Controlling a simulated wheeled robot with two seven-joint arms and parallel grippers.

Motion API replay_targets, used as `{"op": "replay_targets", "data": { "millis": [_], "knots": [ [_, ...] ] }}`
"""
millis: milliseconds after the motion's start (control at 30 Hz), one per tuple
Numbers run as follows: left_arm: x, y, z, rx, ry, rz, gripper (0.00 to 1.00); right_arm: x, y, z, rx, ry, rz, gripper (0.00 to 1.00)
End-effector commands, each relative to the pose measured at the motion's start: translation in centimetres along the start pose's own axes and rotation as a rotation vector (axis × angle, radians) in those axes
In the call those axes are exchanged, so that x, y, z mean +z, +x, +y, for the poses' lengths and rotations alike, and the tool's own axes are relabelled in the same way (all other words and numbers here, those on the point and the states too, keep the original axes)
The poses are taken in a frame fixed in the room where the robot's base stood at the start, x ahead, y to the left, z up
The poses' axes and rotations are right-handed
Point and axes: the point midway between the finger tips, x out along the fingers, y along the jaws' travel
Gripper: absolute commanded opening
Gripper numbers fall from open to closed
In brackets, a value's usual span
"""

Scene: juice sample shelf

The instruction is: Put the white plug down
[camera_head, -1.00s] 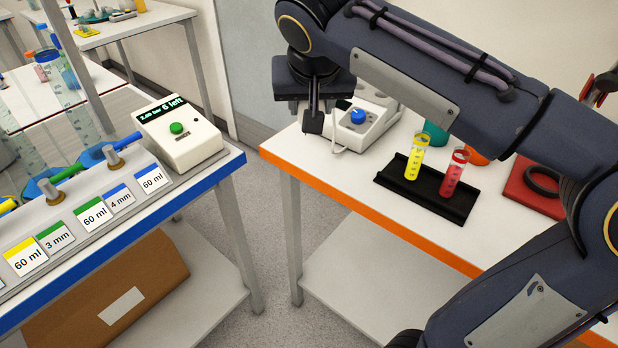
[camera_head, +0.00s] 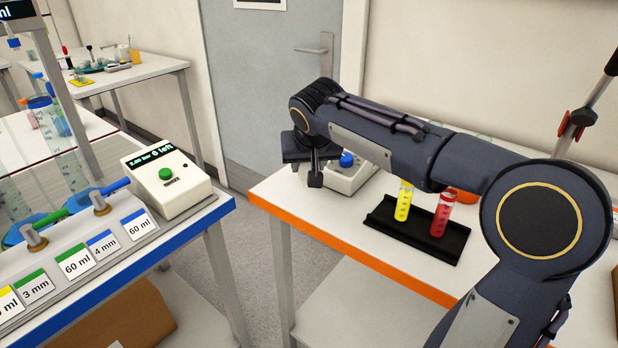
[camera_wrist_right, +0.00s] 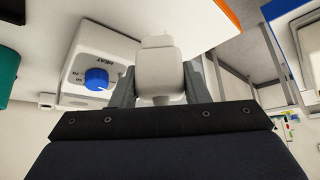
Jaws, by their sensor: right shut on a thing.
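My right gripper (camera_head: 315,178) is over the left end of the orange-edged white table (camera_head: 286,205) in the head view. In the right wrist view, this gripper (camera_wrist_right: 163,88) is shut on the white plug (camera_wrist_right: 160,62), which sits between the two grey fingers. The plug does not show clearly in the head view. Whether it touches the table top cannot be told. A white heater box (camera_head: 345,178) with a blue knob stands just right of the gripper; it also shows in the right wrist view (camera_wrist_right: 80,62), marked HEAT. My left gripper is not in view.
A black rack (camera_head: 420,232) holds a yellow tube (camera_head: 404,202) and a red tube (camera_head: 443,215). An orange item (camera_head: 462,196) stands behind it. A blue-edged bench (camera_head: 190,228) with a white button box (camera_head: 170,187) is at left, across a floor gap. Table top before the rack is bare.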

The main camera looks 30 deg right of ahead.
Motion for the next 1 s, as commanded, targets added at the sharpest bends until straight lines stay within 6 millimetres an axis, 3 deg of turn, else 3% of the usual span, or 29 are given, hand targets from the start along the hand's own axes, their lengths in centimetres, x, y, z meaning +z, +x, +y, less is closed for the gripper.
{"op": "replay_targets", "data": {
  "millis": [133,300,733,767,900,1000],
  "knots": [
    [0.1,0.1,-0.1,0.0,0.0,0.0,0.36,0.0,1.3,0.3,0.001,0.001,-0.001,0.1],
    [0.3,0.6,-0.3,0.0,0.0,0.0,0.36,1.5,3.5,0.3,0.0,0.001,-0.003,0.1],
    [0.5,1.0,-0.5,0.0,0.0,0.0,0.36,1.9,4.2,0.2,0.0,0.001,0.0,0.1],
    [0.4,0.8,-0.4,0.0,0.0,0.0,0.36,1.8,4.0,0.2,0.0,0.001,0.0,0.45],
    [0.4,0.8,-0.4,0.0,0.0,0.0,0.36,1.8,4.0,0.2,0.0,0.001,0.0,0.63],
    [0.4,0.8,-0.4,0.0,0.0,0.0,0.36,1.8,4.0,0.2,0.0,0.001,-0.001,0.63]
  ]
}}
